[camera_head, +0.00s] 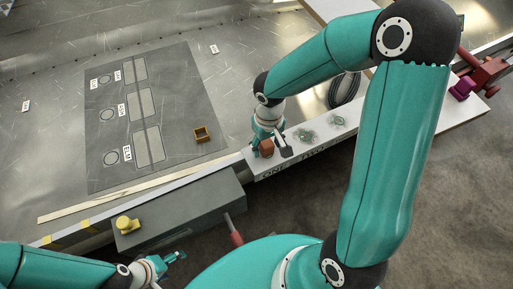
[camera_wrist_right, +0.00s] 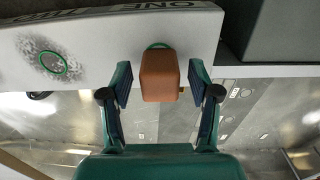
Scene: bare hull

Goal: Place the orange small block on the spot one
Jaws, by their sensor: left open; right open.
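The orange small block (camera_head: 267,147) is at the ONE end of the white strip (camera_head: 318,146). In the right wrist view the block (camera_wrist_right: 160,76) covers most of a green ring (camera_wrist_right: 157,45), spot one; whether it touches the strip is hard to tell. My right gripper (camera_head: 271,149) is open around the block. In the right wrist view its fingers (camera_wrist_right: 161,88) stand on either side, with a gap at each side. My left gripper (camera_head: 174,257) is open and empty at the lower left, away from the block.
Two more ringed spots (camera_head: 306,135) (camera_head: 338,121) on the strip are empty. A grey box with a yellow knob (camera_head: 125,224) is in front. A red vise (camera_head: 484,74) and magenta block (camera_head: 461,89) are at right.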

